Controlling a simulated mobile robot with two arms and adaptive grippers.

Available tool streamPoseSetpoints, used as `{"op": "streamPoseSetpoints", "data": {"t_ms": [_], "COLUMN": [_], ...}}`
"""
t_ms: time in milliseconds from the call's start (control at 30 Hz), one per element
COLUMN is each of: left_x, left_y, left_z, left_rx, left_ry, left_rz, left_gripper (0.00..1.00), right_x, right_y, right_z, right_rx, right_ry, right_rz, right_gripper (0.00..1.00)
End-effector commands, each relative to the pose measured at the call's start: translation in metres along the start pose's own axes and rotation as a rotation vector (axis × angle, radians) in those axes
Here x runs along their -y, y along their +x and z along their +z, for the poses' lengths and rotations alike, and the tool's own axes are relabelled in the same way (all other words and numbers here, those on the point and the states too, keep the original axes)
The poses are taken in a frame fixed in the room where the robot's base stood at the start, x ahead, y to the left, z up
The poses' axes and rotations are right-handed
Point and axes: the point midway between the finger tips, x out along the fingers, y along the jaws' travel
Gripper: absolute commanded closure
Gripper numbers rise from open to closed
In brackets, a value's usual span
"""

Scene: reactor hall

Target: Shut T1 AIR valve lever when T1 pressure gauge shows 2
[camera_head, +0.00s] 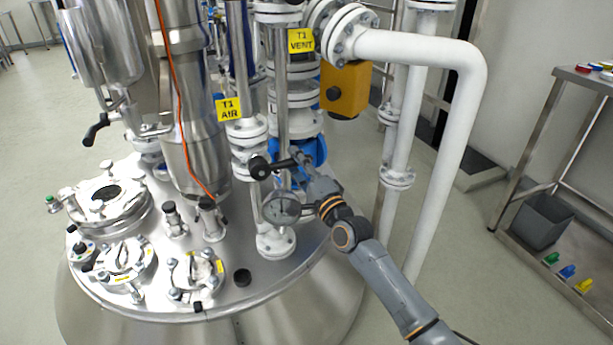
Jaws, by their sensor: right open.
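The yellow T1 AIR label (228,108) hangs on a vertical pipe above the steel reactor lid. A black lever handle with a round knob (259,168) sticks out to the left below it, roughly level. My right gripper (300,161) is open at the right end of the lever, above the gauge. I cannot tell whether it touches the lever. My left gripper is out of view.
A T1 VENT label (301,41) and a yellow box (345,90) are above my right arm. White flanged pipes (445,165) stand close on the right. Another black lever (96,130) is at the left. A steel table (580,78) stands far right.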

Motion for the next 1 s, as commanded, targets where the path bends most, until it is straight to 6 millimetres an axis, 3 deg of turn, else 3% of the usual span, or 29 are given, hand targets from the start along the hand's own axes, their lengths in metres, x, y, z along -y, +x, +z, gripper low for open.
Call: {"op": "streamPoseSetpoints", "data": {"t_ms": [533,700,1000], "left_x": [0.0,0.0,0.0], "left_y": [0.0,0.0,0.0], "left_z": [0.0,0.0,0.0], "left_rx": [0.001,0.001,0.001], "left_ry": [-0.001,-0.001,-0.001], "left_rz": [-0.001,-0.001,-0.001], "left_gripper": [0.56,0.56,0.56], "right_x": [-0.003,-0.002,-0.002], "right_y": [-0.1,-0.114,-0.117], "right_z": [-0.001,-0.001,-0.001], "right_rx": [-0.001,-0.002,-0.002], "right_ry": [-0.002,-0.002,-0.001], "right_rz": [0.006,0.004,0.004], "right_gripper": [0.56,0.56,0.56]}}
